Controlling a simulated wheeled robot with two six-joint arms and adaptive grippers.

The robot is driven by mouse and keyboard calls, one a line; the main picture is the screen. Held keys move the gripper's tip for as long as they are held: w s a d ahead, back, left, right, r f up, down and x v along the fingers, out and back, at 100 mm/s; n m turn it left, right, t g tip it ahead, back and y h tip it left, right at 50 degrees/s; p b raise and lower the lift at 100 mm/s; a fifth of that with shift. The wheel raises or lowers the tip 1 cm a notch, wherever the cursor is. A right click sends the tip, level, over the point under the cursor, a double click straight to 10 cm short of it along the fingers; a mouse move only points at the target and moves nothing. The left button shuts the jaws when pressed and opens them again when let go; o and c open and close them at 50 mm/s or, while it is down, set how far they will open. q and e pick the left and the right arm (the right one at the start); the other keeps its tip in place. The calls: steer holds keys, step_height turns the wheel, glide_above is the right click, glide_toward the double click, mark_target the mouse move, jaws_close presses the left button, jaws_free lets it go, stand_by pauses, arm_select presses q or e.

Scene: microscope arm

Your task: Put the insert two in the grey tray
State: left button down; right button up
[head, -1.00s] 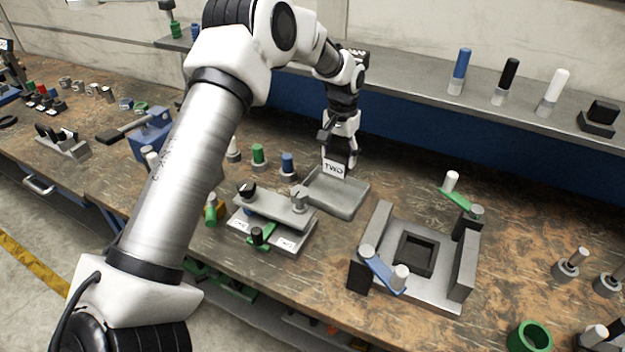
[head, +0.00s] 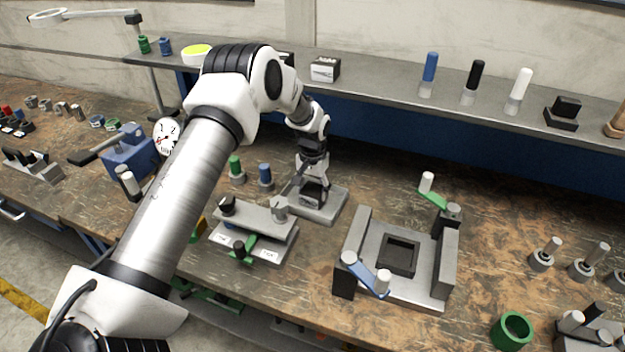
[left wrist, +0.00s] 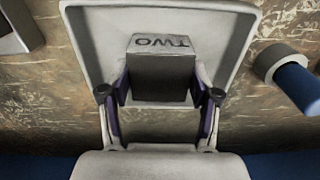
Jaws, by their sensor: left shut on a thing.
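The insert two (left wrist: 160,68) is a grey block with TWO on its top edge. In the left wrist view it sits between the purple-padded fingers of my left gripper (left wrist: 160,95), which is shut on it. The grey tray (left wrist: 95,45) lies behind and around the insert in that view. In the head view my left gripper (head: 312,190) is down over the grey tray (head: 330,208), with the insert (head: 311,199) low within the tray's outline. I cannot tell whether the insert touches the tray floor. My right gripper is not in view.
A grey clamp fixture (head: 255,232) stands just in front of the tray, at its left. A larger fixture with a dark square pocket (head: 398,256) stands to the right. Blue-topped (head: 265,173) and green-topped (head: 236,167) pegs stand left of the tray. A shelf (head: 380,88) runs behind.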

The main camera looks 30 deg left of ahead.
mark_target(312, 190)
arm_select(q)
steer(key=shift+w, duration=0.1)
steer(key=shift+c, duration=1.2)
jaws_free()
steer(key=shift+s, duration=0.2)
steer(key=shift+r, duration=0.15)
steer(key=shift+w+r, duration=0.1)
steer(key=shift+r, duration=0.25)
step_height(312, 190, up, 11)
steer(key=b, duration=0.3)
steer(key=shift+r, duration=0.1)
